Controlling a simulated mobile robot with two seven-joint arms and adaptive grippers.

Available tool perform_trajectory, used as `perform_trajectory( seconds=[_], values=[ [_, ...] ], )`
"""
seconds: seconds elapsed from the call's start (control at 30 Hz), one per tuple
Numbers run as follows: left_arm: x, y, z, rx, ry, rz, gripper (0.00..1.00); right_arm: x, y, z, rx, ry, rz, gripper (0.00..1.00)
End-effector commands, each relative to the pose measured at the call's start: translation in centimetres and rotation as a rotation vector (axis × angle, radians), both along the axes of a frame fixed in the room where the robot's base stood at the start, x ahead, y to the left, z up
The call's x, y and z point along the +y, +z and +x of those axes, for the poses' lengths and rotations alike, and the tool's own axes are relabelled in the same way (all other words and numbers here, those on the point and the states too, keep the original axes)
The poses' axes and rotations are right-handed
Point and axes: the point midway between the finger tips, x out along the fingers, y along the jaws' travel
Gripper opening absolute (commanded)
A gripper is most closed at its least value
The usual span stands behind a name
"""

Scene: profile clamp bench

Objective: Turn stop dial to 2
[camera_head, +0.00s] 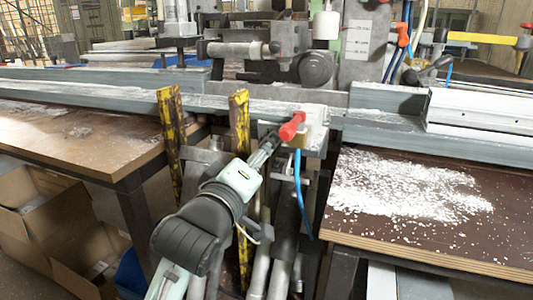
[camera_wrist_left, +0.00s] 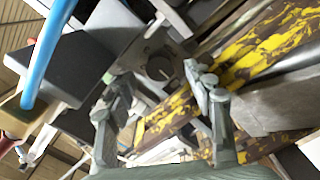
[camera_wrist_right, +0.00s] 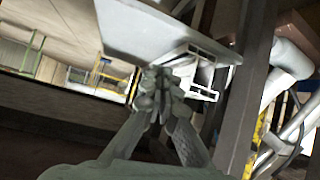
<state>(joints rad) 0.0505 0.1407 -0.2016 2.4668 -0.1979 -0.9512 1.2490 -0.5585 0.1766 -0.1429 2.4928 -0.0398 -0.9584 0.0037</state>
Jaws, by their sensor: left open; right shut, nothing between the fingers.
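The stop dial (camera_wrist_left: 160,68) is a small round dark knob on a grey plate in the left wrist view. A lighter line shows on its face, but no numbers are readable. My left gripper (camera_wrist_left: 162,82) is open, with its two fingers on either side of the dial in that view; I cannot tell whether they touch it. In the head view my left gripper (camera_head: 270,146) is at the clamp bench, just below a red handle (camera_head: 292,126); the dial is hidden there. My right gripper (camera_wrist_right: 158,85) is shut and empty in the right wrist view, below a pale panel.
Yellow-black worn posts (camera_head: 171,130) stand left of my left gripper. A blue hose (camera_head: 300,195) hangs right of it and crosses the left wrist view (camera_wrist_left: 45,50). A brown table with white chips (camera_head: 400,195) is at right. Cardboard boxes (camera_head: 45,215) sit lower left.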

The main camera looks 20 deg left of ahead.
Motion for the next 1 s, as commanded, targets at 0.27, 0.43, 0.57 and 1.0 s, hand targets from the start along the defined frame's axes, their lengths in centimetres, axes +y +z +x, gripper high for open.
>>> perform_trajectory(
  seconds=[0.27,0.43,0.57,1.0],
  values=[
    [-0.1,0.0,2.5,0.001,0.001,0.002,0.53,0.0,0.0,0.0,-0.002,0.001,0.001,0.00],
    [-0.1,0.0,2.6,0.000,0.000,0.001,0.53,0.0,0.0,0.0,-0.001,0.001,0.001,0.00],
    [-0.1,0.0,2.6,0.000,0.000,0.001,0.50,0.0,0.0,0.0,-0.001,0.000,0.002,0.00],
    [-0.1,0.0,2.6,0.001,0.001,0.001,0.03,0.0,0.0,0.0,0.000,0.000,0.001,0.00]
  ],
)
